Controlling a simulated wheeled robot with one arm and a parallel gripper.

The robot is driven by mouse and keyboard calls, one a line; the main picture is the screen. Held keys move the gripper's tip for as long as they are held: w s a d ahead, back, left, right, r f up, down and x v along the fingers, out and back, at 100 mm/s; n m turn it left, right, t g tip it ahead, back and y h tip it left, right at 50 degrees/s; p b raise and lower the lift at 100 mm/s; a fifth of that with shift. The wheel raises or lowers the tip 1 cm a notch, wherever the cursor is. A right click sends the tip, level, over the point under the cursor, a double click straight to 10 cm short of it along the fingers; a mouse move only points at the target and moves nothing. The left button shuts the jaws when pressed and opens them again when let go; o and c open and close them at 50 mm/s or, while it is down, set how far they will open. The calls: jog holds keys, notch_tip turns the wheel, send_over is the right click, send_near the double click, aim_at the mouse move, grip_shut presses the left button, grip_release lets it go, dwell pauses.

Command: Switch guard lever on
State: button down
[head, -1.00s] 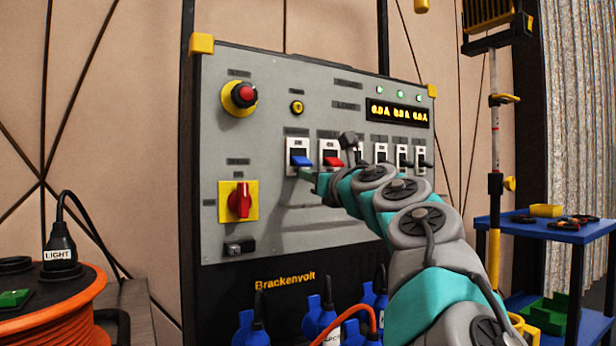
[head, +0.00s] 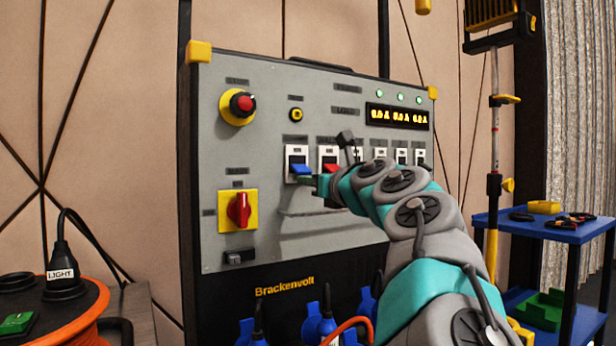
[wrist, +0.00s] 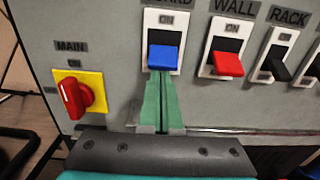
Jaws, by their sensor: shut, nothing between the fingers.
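The guard lever (head: 300,170) is blue and sits in a white switch plate at the left of the lever row. In the wrist view this blue lever (wrist: 164,57) juts out under an "ON" mark, below a label cut off to "ARD". My gripper (head: 306,180) has green fingers closed together, with nothing between them. In the wrist view the fingertips (wrist: 160,78) are just below the blue lever's underside and hide the lower part of its plate. I cannot tell whether they touch it.
A red lever (wrist: 227,62) marked "WALL" is close on the right, then a black "RACK" lever (wrist: 279,70). A red main rotary switch (wrist: 75,97) is at lower left. A cable reel (head: 70,320) stands left, a blue trolley (head: 545,225) right.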

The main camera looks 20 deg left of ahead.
jog(key=shift+s+d+r+g+h+p, duration=0.15)
jog(key=shift+r+h+p, duration=0.2)
jog(key=shift+p, duration=0.55)
jog(key=shift+w+d+r+g+h+p, duration=0.1)
jog(key=shift+r+g+h+p, duration=0.2)
jog(key=shift+p, duration=0.6)
jog(key=shift+s+p, duration=0.1)
jog(key=shift+p, duration=0.4)
jog(key=shift+r+p, duration=0.3)
jog(key=shift+p, duration=0.15)
jog(key=shift+s+r, duration=0.15)
jog(key=shift+r, duration=0.25)
jog(key=shift+f, duration=0.1)
